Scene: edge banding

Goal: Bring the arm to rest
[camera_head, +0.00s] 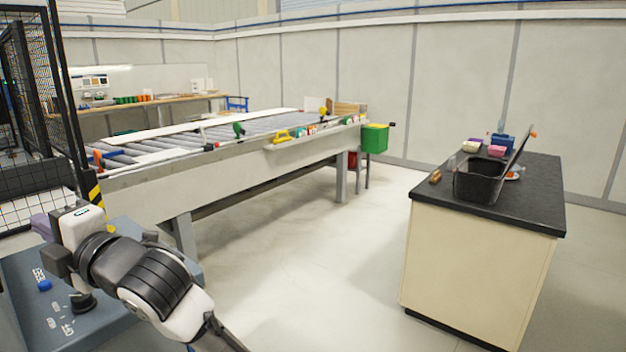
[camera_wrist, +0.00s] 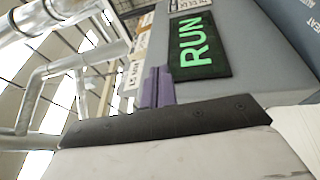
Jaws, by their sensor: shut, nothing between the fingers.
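My arm reaches in from the bottom left of the head view. My gripper (camera_head: 42,227), with purple fingers, is at its far end, above the left end of a blue-grey surface (camera_head: 105,335). In the wrist view the purple fingers of my gripper (camera_wrist: 157,85) stand close together with nothing between them. A dark display with green RUN letters (camera_wrist: 192,45) lies beyond them on a grey panel. The head view does not show the fingertips clearly.
A black wire fence (camera_head: 30,110) stands at the far left, close to my gripper. A long roller table (camera_head: 240,160) runs behind. A dark-topped counter (camera_head: 480,265) with a black bin (camera_head: 478,182) is at the right. The floor between is clear.

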